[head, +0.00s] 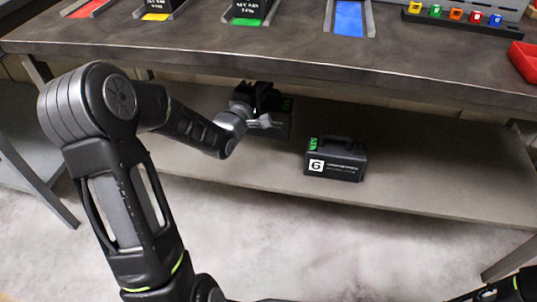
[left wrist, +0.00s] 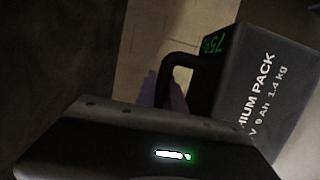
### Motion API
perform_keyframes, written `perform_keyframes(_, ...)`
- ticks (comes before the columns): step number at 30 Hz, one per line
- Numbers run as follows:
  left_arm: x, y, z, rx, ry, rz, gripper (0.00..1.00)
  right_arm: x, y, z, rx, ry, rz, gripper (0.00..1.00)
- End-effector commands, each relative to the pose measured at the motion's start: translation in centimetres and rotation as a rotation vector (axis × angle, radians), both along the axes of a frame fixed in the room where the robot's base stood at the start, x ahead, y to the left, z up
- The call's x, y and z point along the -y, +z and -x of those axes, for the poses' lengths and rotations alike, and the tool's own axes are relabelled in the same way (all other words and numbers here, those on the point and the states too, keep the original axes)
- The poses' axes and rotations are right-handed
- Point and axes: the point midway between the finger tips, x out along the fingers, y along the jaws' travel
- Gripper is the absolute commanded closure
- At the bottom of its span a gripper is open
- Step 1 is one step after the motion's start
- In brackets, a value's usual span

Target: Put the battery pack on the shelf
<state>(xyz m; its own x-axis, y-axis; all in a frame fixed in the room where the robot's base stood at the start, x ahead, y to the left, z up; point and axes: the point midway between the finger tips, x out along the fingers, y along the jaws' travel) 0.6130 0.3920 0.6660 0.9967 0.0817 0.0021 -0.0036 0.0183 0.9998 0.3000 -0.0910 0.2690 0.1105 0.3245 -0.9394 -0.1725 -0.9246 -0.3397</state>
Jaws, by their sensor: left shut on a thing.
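My left gripper (head: 262,103) reaches in under the bench top and is shut on a dark battery pack (head: 277,125), at the pack's top. This pack has a green display and is partly hidden by my wrist. It is at the lower shelf (head: 420,185); I cannot tell whether it touches the surface. A pack (left wrist: 265,90) with a handle, a green 75% readout and white lettering shows at the right of the left wrist view, tilted in that picture. My right gripper is out of view.
A second dark pack (head: 336,162) marked 6 stands upright on the shelf, right of the held one. The bench top (head: 290,58) hangs over the shelf and carries coloured bays. A red bin (head: 525,60) is at its right. The shelf is clear farther right.

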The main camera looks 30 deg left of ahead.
Motion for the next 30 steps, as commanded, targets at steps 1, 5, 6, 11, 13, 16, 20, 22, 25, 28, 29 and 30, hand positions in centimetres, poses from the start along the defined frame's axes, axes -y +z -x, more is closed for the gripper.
perform_keyframes(1,0.0,0.3,-0.1,0.011,-0.001,-0.003,1.00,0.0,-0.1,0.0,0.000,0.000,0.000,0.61)
perform_keyframes(5,0.0,-1.1,-0.1,0.009,-0.001,-0.002,1.00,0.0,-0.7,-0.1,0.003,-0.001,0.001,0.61)
perform_keyframes(6,0.0,-1.7,-0.1,0.008,-0.001,-0.002,1.00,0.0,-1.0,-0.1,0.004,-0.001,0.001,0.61)
perform_keyframes(11,0.0,-4.4,-0.1,0.008,0.000,-0.002,1.00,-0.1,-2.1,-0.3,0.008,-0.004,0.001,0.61)
perform_keyframes(13,0.0,-5.2,-0.1,0.009,-0.001,-0.002,1.00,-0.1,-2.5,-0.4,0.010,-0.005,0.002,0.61)
perform_keyframes(16,0.0,-5.8,-0.1,0.010,-0.001,-0.002,1.00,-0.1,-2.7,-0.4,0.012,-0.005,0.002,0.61)
perform_keyframes(20,0.0,-5.8,-0.1,0.012,-0.001,-0.003,1.00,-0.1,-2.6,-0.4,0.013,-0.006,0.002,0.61)
perform_keyframes(22,0.0,-5.7,-0.1,0.012,-0.001,-0.003,1.00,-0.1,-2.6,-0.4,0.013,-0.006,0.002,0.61)
perform_keyframes(25,0.0,-5.8,-0.1,0.011,-0.001,-0.003,1.00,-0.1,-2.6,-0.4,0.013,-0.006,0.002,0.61)
perform_keyframes(28,0.0,-6.2,-0.1,0.011,-0.001,-0.003,1.00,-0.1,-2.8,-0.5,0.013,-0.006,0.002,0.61)
perform_keyframes(29,0.0,-6.4,-0.1,0.010,-0.001,-0.003,1.00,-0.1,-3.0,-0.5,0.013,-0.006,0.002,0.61)
perform_keyframes(30,0.0,-6.9,-0.1,0.010,-0.001,-0.002,1.00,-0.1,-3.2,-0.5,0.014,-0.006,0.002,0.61)
